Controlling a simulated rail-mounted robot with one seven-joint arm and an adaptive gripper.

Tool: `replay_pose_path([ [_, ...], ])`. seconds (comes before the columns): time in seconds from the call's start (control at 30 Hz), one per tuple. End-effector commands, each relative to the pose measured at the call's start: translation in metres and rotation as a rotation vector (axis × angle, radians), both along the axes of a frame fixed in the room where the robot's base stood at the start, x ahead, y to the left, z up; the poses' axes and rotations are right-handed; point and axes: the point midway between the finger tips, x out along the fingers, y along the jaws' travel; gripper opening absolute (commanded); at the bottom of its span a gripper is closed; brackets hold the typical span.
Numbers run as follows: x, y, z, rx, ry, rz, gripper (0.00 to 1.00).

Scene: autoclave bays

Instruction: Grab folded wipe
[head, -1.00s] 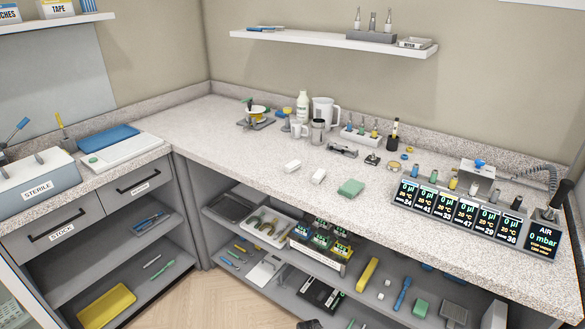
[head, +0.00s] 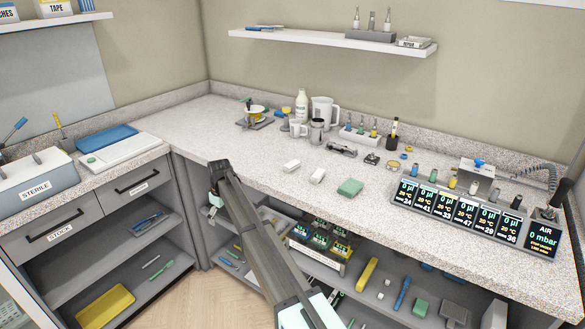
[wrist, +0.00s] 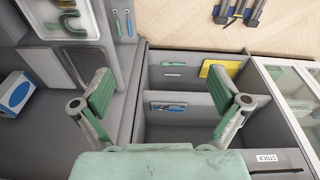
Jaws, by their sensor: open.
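My arm rises from the bottom of the head view to the counter's front edge, well left of the wipe. The gripper's fingers are hard to make out there.
Shelves below hold tools, a yellow tray (head: 105,305) and another green block (head: 420,308).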

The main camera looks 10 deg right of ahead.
Motion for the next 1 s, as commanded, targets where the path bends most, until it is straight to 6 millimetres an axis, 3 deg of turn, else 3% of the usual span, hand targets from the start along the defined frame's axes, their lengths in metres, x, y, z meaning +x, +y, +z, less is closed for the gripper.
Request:
replay_pose_path([
  [0.03,0.018,0.016,0.027,0.007,-0.024,0.026,0.98],
  [0.13,0.037,0.032,0.072,0.015,-0.058,0.063,0.98],
  [0.23,0.053,0.034,0.114,0.015,-0.076,0.081,0.98],
  [0.3,0.065,0.02,0.146,0.009,-0.077,0.077,0.98],
  [0.47,0.082,-0.06,0.208,-0.019,-0.034,0.008,0.98],
  [0.73,0.084,-0.226,0.303,-0.07,0.081,-0.157,0.98],
  [0.87,0.076,-0.274,0.33,-0.082,0.12,-0.207,0.98],
  [1.0,0.072,-0.292,0.334,-0.086,0.138,-0.226,0.98],
])
